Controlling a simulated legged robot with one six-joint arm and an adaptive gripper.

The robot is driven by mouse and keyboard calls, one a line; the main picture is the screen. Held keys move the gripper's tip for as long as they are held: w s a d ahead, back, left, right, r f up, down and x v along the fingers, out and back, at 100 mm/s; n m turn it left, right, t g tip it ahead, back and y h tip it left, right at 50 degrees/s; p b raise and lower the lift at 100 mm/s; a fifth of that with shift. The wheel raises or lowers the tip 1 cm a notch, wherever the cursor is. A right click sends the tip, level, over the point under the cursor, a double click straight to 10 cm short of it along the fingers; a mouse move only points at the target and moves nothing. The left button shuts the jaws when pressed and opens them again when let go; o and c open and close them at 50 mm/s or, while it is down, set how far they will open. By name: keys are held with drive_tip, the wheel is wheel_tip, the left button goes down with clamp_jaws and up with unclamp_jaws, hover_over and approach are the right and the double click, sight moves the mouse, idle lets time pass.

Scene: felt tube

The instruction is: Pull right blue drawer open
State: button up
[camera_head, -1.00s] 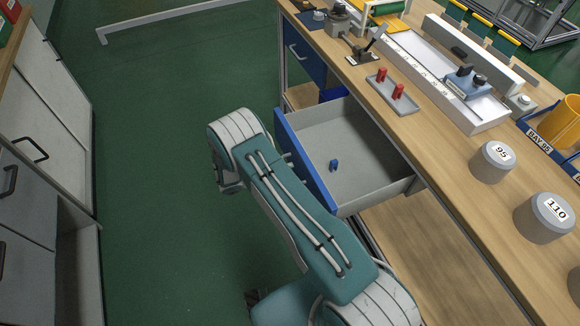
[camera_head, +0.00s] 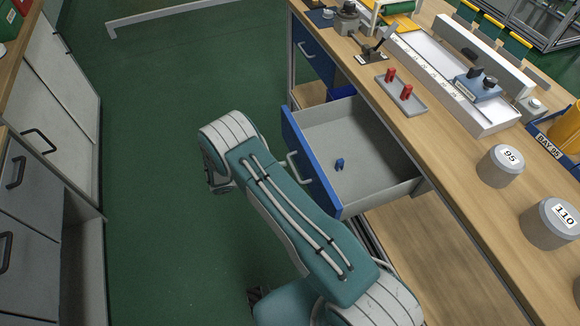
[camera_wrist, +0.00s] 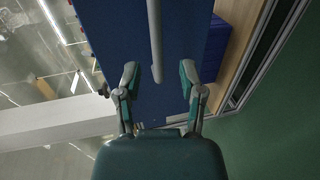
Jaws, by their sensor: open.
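The right blue drawer (camera_head: 310,160) stands pulled well out from the workbench, its grey inside showing. A small blue piece (camera_head: 339,164) lies in it. Its pale bar handle (camera_head: 292,166) shows on the blue front, just right of my arm. In the wrist view the blue front (camera_wrist: 190,35) fills the upper middle, and the handle (camera_wrist: 155,40) runs down to between my fingertips. My gripper (camera_wrist: 158,74) is open, with its fingers spread to both sides of the handle's line and not closed on it. In the head view my arm mostly hides the gripper.
Another blue drawer (camera_head: 313,54) farther back is shut. The wooden benchtop (camera_head: 450,165) holds a tray with red pegs (camera_head: 402,95) and grey weights (camera_head: 500,166). Grey cabinets (camera_head: 40,150) stand at left. The green floor (camera_head: 150,200) between is clear.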

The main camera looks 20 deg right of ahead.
drive_tip(key=v, duration=0.7)
drive_tip(key=shift+a, duration=0.25)
drive_tip(key=s+d+r+m+g+y, duration=0.1)
drive_tip(key=s+d+r+y, duration=0.15)
drive_tip(key=r, duration=0.55)
drive_tip(key=s+d+r+g+y, duration=0.1)
drive_tip(key=d+r+y, duration=0.15)
drive_tip(key=r, duration=0.55)
drive_tip(key=s+d+r+m+g+y, duration=0.1)
drive_tip(key=s+r+y, duration=0.15)
drive_tip(key=r, duration=0.55)
drive_tip(key=s+d+r+t+y, duration=0.1)
drive_tip(key=s+r+t+y, duration=0.2)
drive_tip(key=s+r, duration=0.4)
drive_tip(key=s+d+r+n+t+y, duration=0.1)
drive_tip(key=s+r+t+y, duration=0.3)
drive_tip(key=s+r, duration=0.3)
drive_tip(key=s+y, duration=0.1)
drive_tip(key=s, duration=0.4)
drive_tip(key=shift+s+d+r, duration=0.2)
drive_tip(key=shift+s+d, duration=0.1)
drive_tip(key=shift+d, duration=0.1)
